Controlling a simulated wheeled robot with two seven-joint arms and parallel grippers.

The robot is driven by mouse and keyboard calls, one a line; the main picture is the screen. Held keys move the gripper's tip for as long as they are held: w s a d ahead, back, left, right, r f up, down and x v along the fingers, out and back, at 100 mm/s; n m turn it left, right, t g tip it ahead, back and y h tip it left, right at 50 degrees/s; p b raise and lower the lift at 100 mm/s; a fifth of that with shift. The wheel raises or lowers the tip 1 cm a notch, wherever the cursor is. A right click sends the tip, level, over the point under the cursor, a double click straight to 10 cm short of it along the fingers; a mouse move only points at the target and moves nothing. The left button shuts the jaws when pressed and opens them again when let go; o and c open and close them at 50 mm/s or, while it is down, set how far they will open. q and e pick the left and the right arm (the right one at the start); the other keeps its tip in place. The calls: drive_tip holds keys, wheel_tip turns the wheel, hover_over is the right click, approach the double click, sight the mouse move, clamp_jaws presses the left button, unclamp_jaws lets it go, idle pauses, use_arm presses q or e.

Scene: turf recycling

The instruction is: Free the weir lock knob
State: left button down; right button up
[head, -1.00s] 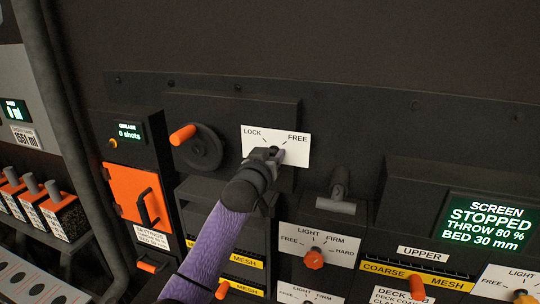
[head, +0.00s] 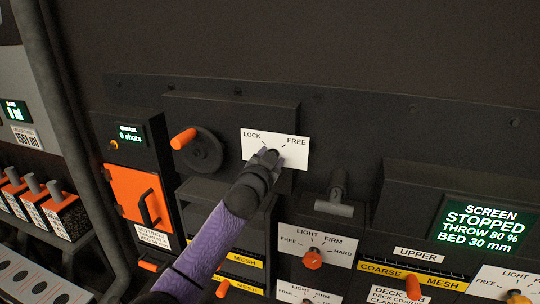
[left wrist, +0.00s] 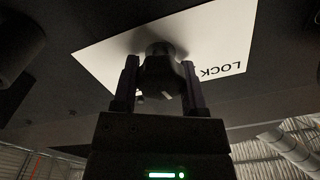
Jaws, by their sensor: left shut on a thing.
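The weir lock knob (left wrist: 160,68) is a dark round knob on a white plate (head: 292,160) marked LOCK on the left and FREE on the right. My left gripper (head: 270,156) covers most of the knob in the head view. In the left wrist view my left gripper (left wrist: 160,84) has one finger on each side of the knob and is shut on it. A small pale mark shows on the knob's near side. I cannot tell which word the knob points to. My right gripper is not in view.
A dark handwheel with an orange handle (head: 183,139) stands left of the plate. A dark T-shaped lever (head: 335,196) is at lower right. An orange door (head: 139,195) is at far left. Orange clamp knobs (head: 312,259) and a screen reading STOPPED (head: 482,225) lie lower right.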

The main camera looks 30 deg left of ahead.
use_arm(q)
drive_tip(key=m+p, duration=0.1)
drive_tip(key=m, duration=0.4)
drive_tip(key=shift+d+m, duration=0.1)
drive_tip(key=shift+m, duration=0.2)
drive_tip(key=m, duration=0.5)
drive_tip(key=shift+f+p, duration=0.15)
drive_tip(key=shift+p, duration=0.25)
drive_tip(key=shift+m, duration=0.4)
drive_tip(key=shift+c, duration=0.7)
unclamp_jaws()
drive_tip(key=b+v, duration=0.1)
drive_tip(key=v, duration=0.9)
